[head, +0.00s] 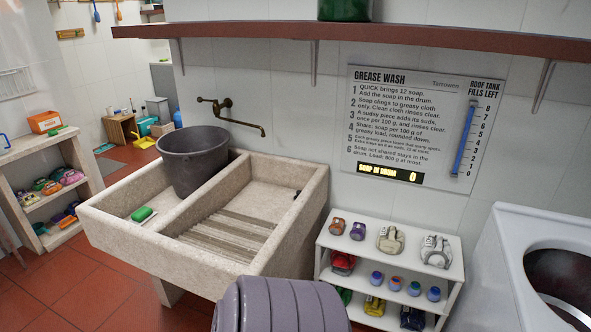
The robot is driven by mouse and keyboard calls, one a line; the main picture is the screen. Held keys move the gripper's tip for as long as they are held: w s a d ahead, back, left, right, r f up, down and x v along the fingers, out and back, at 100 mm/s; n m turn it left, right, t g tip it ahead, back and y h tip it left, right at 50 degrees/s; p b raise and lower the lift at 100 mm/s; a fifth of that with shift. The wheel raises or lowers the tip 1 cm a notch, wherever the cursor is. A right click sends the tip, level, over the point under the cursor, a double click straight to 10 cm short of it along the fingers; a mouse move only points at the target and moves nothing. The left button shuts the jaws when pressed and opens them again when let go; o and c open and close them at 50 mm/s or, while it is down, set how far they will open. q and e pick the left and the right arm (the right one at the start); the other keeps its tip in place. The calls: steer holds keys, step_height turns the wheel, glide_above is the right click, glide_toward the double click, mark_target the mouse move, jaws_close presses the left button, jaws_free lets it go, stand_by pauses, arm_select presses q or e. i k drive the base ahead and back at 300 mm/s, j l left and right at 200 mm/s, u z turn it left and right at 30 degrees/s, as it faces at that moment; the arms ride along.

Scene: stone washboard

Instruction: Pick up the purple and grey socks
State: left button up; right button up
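No socks can be told for certain at this size. On the white shelf unit (325,240) at the right, a small purple bundle (358,231) sits on the top board, right of a brown-red bundle (337,226). Further right on that board are a beige folded piece (390,240) and a pale grey one (436,251). Several small blue-purple rounded items (395,283) stand in a row on the board below. Neither of my grippers is in view.
A stone washboard sink (120,248) holds a dark bucket (192,160) and green soap (141,214). A white drum machine (505,250) stands right. A left shelf (60,235) holds coloured bundles. A ribbed grey-purple shape (280,305), unidentified, fills the bottom centre.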

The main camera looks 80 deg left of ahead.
mark_target(357, 231)
steer(key=u, duration=2.15)
steer(key=i+l, duration=0.1)
steer(key=i, duration=0.35)
steer(key=i+l, duration=0.1)
steer(key=i, duration=0.35)
